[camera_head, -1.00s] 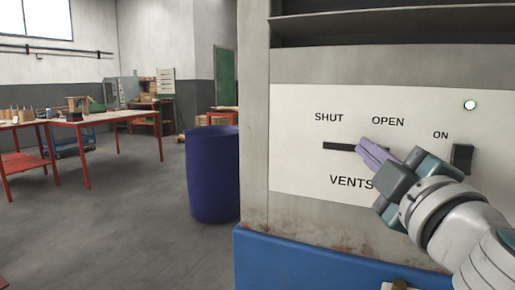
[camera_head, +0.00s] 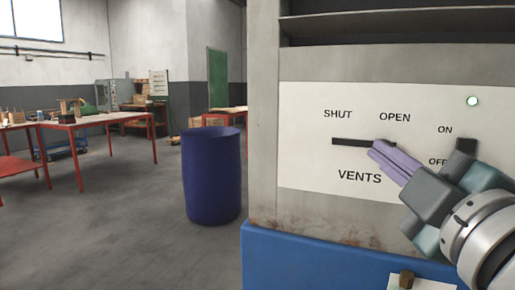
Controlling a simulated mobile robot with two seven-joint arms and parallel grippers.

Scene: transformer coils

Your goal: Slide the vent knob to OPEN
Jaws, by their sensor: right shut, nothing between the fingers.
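A white panel (camera_head: 305,165) on the grey cabinet carries a dark horizontal slot (camera_head: 350,142). The word SHUT stands above the slot's left part and OPEN above its right part, with VENTS below. My right gripper (camera_head: 374,151) is shut, its purple fingertips over the right part of the slot, under OPEN. No vent knob shows; the fingers hide the slot's right end, and I cannot tell whether the knob is behind them or whether they touch the panel. My left gripper is not in view.
A dark ON/OFF switch (camera_head: 466,146) sits close to my right gripper, below a lit round lamp (camera_head: 473,101). A blue ledge (camera_head: 300,262) runs below the panel. A blue barrel (camera_head: 211,178) stands left of the cabinet, with red-legged tables (camera_head: 100,122) and open floor beyond.

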